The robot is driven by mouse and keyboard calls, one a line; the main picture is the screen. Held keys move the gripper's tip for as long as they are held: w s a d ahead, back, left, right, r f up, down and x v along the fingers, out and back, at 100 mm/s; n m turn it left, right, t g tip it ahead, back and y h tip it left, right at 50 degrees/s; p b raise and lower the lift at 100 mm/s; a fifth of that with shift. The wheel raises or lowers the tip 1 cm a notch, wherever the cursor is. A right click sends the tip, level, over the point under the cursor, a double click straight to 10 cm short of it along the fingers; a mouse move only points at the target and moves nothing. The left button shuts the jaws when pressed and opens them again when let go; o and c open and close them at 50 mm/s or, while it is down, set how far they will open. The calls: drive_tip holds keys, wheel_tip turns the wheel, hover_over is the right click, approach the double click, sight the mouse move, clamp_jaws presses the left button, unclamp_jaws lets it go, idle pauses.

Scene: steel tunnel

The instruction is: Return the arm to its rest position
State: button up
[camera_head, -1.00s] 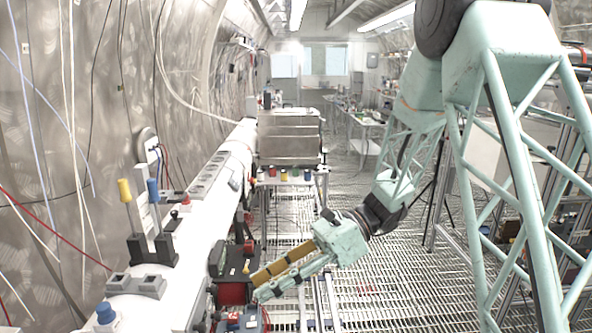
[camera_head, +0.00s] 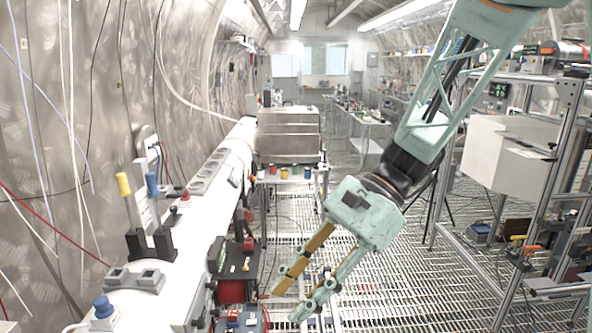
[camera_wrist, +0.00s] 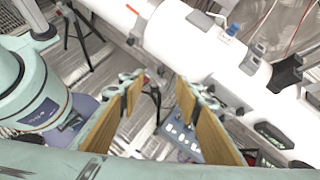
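My mint-green arm enters the head view from the upper right and slopes down to the left. My gripper (camera_head: 288,301) hangs at its end, pointing down and left over the grated floor. Its two wood-coloured fingers are apart, and nothing is held between them. The wrist view also shows my gripper (camera_wrist: 160,88) with a clear gap between the fingers. Behind that gap lie the floor and part of a grey box with small buttons (camera_wrist: 183,140).
A white pipe (camera_head: 205,215) with sockets, two upright levers and a blue knob runs along the left wall. Red and black boxes (camera_head: 235,290) sit beside it. A metal cabinet (camera_head: 288,135) stands farther back. A metal frame rack with a white box (camera_head: 503,155) stands right. Open grating lies between.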

drive_tip(key=s+d+r+n+t+h+b, duration=0.2)
drive_tip(key=s+d+n+t+h, duration=0.2)
drive_tip(key=s+d, duration=0.5)
drive_tip(key=s+d+r+n+t+h+b, duration=0.2)
drive_tip(key=s+d+n+t+h, duration=0.2)
drive_tip(key=s+d+n, duration=0.3)
drive_tip(key=shift+s+d, duration=1.55)
drive_tip(key=shift+d, duration=1.1)
drive_tip(key=shift+a+b, duration=0.1)
drive_tip(key=shift+b, duration=0.2)
idle(0.6)
